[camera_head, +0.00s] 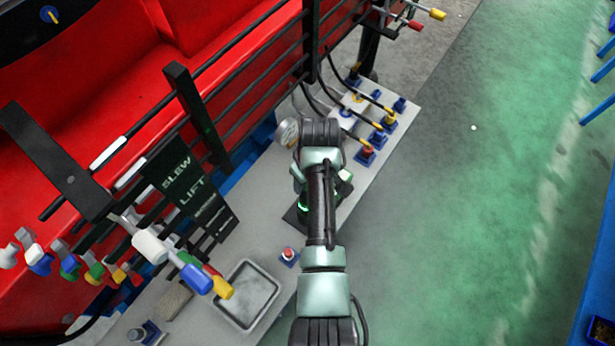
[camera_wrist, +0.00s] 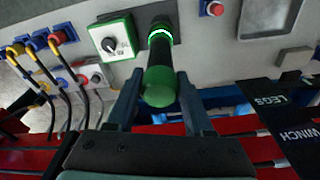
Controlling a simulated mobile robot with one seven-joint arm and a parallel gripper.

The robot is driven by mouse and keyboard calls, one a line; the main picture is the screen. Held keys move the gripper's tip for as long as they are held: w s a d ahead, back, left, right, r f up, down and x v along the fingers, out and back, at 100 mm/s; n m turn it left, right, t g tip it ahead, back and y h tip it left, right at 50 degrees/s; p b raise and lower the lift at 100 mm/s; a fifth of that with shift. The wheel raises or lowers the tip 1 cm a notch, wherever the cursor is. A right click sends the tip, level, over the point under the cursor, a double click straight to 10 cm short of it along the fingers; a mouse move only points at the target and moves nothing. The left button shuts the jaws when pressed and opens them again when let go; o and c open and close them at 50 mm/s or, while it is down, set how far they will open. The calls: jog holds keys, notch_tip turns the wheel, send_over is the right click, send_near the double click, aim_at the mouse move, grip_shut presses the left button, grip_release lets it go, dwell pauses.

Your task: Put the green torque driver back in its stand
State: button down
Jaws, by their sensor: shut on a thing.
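The green torque driver (camera_wrist: 159,87) is between the two fingers of my gripper (camera_wrist: 160,79) in the wrist view, its rounded green end towards the camera. The gripper is shut on it. Beyond it, in line with it, is a dark round part with a glowing green ring (camera_wrist: 160,37), near the bench surface. I cannot tell whether the driver touches or sits in that part. In the head view a green glow on a dark base (camera_head: 303,208) shows beside my arm; the arm hides the gripper and driver there.
A green-framed switch box (camera_wrist: 112,38) is close left of the driver. Cabled connectors (camera_head: 375,135) stand further along the grey bench. A shallow tray (camera_head: 248,294), a red button (camera_head: 288,254) and coloured levers (camera_head: 185,268) are nearer. A rail and sign (camera_head: 190,185) border the bench.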

jog(key=shift+w+f+b, duration=0.1)
jog(key=shift+f+b, duration=0.55)
jog(key=shift+f, duration=0.25)
jog(key=shift+c, duration=1)
grip_release()
jog(key=shift+s+f, duration=0.15)
jog(key=shift+s, duration=0.05)
jog(key=shift+s+d+r+p, duration=0.1)
jog(key=shift+r+p, duration=1.25)
jog(key=shift+s+d+r+p, duration=0.1)
jog(key=shift+r+p, duration=1.2)
jog(key=shift+p, duration=0.05)
notch_tip(320, 180, up, 13)
jog(key=s+d+b, duration=0.1)
jog(key=b, duration=0.1)
jog(key=shift+s, duration=0.15)
